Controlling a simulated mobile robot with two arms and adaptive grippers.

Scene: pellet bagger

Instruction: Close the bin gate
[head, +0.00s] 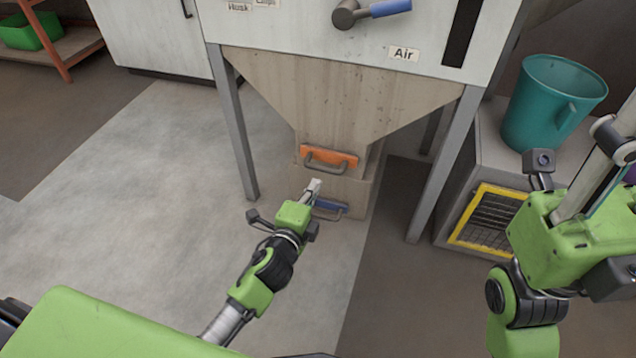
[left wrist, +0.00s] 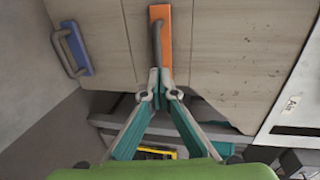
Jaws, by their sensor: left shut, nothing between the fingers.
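A hopper (head: 335,95) with a tapered base ends in a narrow spout below the panel. An orange plate with a grey bar handle (head: 328,158) is on the spout's front; it also shows in the left wrist view (left wrist: 166,45). A blue plate with a handle (head: 330,208) is lower on the spout, and to the left in the left wrist view (left wrist: 75,48). Which one is the bin gate, I cannot tell. My left gripper (head: 315,185) is shut and empty, its tips (left wrist: 160,78) at the near end of the orange plate's handle; contact is unclear. My right gripper's fingertips are not clearly visible.
Grey legs (head: 236,125) flank the spout. A teal bucket (head: 550,105) stands on a grey box with a yellow-framed grille (head: 485,215) at right. A blue-handled lever (head: 385,8) is above. Floor to the left is clear.

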